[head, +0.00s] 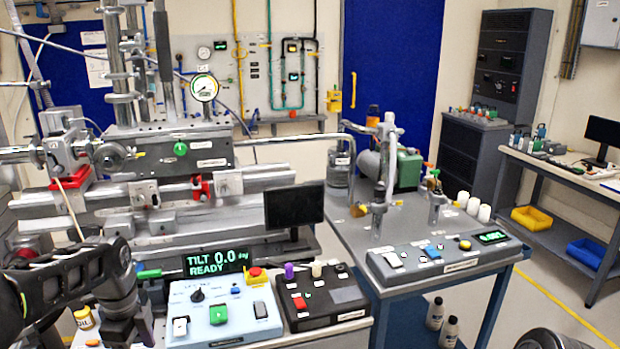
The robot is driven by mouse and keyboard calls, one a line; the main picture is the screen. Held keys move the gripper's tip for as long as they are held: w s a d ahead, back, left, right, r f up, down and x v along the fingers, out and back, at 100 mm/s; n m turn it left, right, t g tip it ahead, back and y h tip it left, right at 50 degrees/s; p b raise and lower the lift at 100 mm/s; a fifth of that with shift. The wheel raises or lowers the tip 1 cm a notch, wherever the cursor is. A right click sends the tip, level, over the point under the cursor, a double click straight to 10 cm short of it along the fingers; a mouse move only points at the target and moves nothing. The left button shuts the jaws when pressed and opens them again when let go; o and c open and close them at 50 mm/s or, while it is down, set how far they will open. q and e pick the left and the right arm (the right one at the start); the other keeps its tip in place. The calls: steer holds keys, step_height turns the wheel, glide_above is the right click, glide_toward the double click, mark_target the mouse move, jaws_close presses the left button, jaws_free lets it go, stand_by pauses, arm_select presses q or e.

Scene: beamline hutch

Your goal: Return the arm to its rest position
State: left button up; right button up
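My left arm comes in from the left edge and bends down in front of the left end of the bench equipment. The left gripper (130,330) is at the lower left, pointing down, beside the pale blue control box (222,312). Its fingertips are dark and partly cut off by the bottom edge, so I cannot tell whether it is open or holds anything.
A small yellow-lidded jar (84,318) is left of the gripper.

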arm_select(q)
steer(key=w+d+f+n+t+h, duration=0.1)
steer(key=w+d+f+n+t, duration=0.3)
steer(key=w+n, duration=0.3)
steer(key=s+d+f+n+h, duration=0.2)
steer(key=d+f+n, duration=0.4)
steer(key=d+f, duration=0.6)
steer(key=s+d+f+n+g, duration=0.1)
steer(key=s+d+f, duration=0.3)
steer(key=s, duration=0.4)
steer(key=s+d+f+n+g, duration=0.1)
steer(key=s+d+f+n, duration=0.2)
steer(key=s+d+f, duration=0.2)
steer(key=s+d+f+n+g+h, duration=0.1)
steer(key=s+d+f, duration=0.3)
steer(key=s+f, duration=0.4)
steer(key=s+n, duration=0.1)
steer(key=s, duration=0.3)
steer(key=shift+s+d+g, duration=0.3)
steer(key=shift+s+g, duration=0.1)
arm_select(e)
steer(key=shift+w+f, duration=0.15)
steer(key=shift+w, duration=0.2)
